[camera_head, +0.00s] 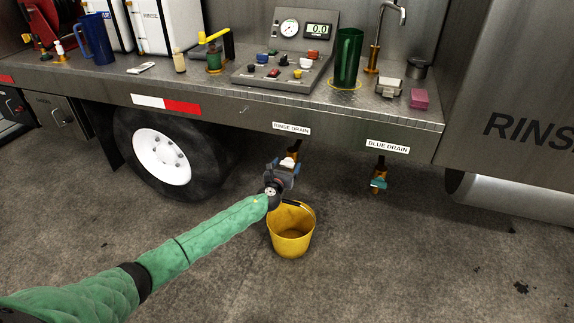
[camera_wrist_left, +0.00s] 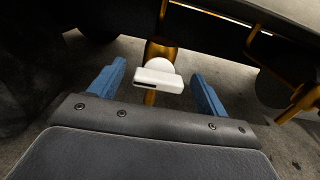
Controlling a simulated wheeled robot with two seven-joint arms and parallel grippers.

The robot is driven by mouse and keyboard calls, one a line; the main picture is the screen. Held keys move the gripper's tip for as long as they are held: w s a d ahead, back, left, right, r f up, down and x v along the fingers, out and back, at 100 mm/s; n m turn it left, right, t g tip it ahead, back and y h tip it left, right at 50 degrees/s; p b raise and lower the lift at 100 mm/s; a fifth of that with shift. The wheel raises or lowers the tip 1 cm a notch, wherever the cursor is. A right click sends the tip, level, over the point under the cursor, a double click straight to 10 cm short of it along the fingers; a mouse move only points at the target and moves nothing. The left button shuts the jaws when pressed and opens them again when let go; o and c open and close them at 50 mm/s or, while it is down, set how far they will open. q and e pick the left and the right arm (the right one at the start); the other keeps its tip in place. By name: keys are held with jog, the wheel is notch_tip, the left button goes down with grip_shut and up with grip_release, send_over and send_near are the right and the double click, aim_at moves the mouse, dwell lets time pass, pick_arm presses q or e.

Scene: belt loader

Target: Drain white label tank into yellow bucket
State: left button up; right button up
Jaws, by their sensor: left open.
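The yellow bucket (camera_head: 291,231) stands upright on the floor under the drain labelled RINSE DRAIN (camera_head: 291,128). That drain has a brass pipe and a white valve handle (camera_wrist_left: 159,81), seen across the pipe in the left wrist view. In the head view the handle (camera_head: 288,162) is partly hidden by my left gripper (camera_head: 284,172). My left gripper is open, its blue fingers (camera_wrist_left: 158,88) on either side of the white handle, apart from it. A second brass drain with a teal handle (camera_head: 379,183) hangs under the BLUE DRAIN label (camera_head: 388,146). White tanks (camera_head: 166,25) stand on the deck, one marked RINSE.
The metal deck (camera_head: 205,82) above carries a control panel (camera_head: 288,62), a green pitcher (camera_head: 347,58), a blue jug (camera_head: 96,40) and a pink sponge (camera_head: 419,98). A truck wheel (camera_head: 161,157) stands left of the drain. The floor around the bucket is clear.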

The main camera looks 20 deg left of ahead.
pick_arm(q)
jog(key=shift+w, duration=0.65)
pick_arm(e)
jog(key=shift+f, duration=0.2)
